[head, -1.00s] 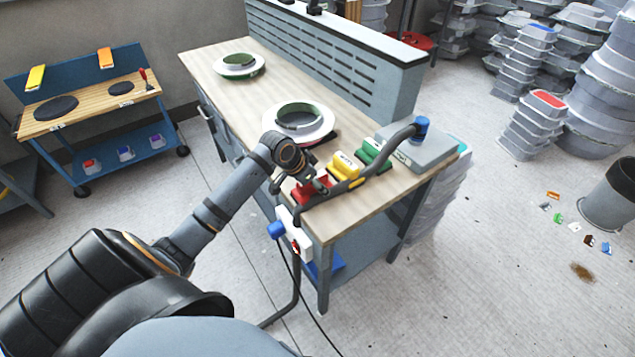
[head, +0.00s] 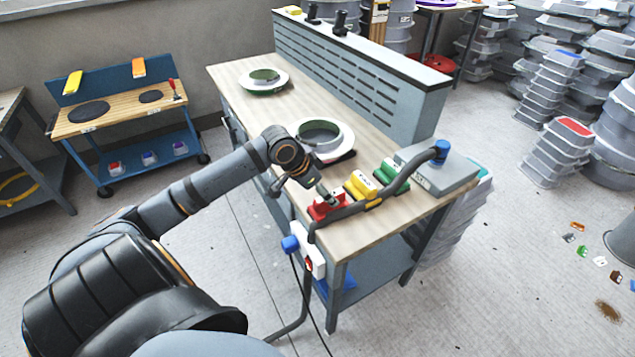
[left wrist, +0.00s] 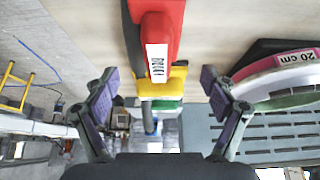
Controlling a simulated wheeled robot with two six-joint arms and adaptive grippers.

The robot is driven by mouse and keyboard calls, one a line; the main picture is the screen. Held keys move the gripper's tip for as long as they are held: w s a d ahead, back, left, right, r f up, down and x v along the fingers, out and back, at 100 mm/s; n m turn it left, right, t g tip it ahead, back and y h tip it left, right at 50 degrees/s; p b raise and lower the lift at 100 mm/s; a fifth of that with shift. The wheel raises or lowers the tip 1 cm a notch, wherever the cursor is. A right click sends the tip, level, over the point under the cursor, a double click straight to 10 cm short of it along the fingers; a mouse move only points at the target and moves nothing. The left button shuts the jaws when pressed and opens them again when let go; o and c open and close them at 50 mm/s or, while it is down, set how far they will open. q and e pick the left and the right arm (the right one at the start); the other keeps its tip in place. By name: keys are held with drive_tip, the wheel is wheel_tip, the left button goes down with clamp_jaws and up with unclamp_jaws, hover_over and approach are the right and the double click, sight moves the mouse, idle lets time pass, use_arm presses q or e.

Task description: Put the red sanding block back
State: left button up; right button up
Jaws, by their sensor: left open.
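The red sanding block (head: 326,208) sits on the near end of the workbench (head: 240,85), first in a row with a yellow block (head: 360,186) and a green block (head: 387,172). My left gripper (head: 322,190) is at the red block, pointing down at it. In the left wrist view the open fingers (left wrist: 160,80) stand apart, with the labelled red block (left wrist: 160,30) centred between their lines near the top. The yellow block (left wrist: 163,85) and the green block (left wrist: 160,104) show beyond it. I cannot tell if the fingers touch the block. My right gripper is not in view.
A dark hose (head: 375,203) runs beside the blocks to a grey box (head: 437,168). Round moulds (head: 322,135) lie further back on the bench. A blue cart (head: 130,115) stands at the left. Stacked grey moulds (head: 555,150) stand at the right.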

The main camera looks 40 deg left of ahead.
use_arm(q)
drive_tip(key=p+v, duration=0.1)
drive_tip(key=v, duration=0.2)
drive_tip(key=shift+a+r+p, duration=0.1)
drive_tip(key=shift+r+p, duration=0.15)
drive_tip(key=shift+p, duration=0.1)
drive_tip(key=shift+s+r+p, duration=0.3)
drive_tip(key=shift+r+p, duration=0.1)
drive_tip(key=shift+r, duration=0.05)
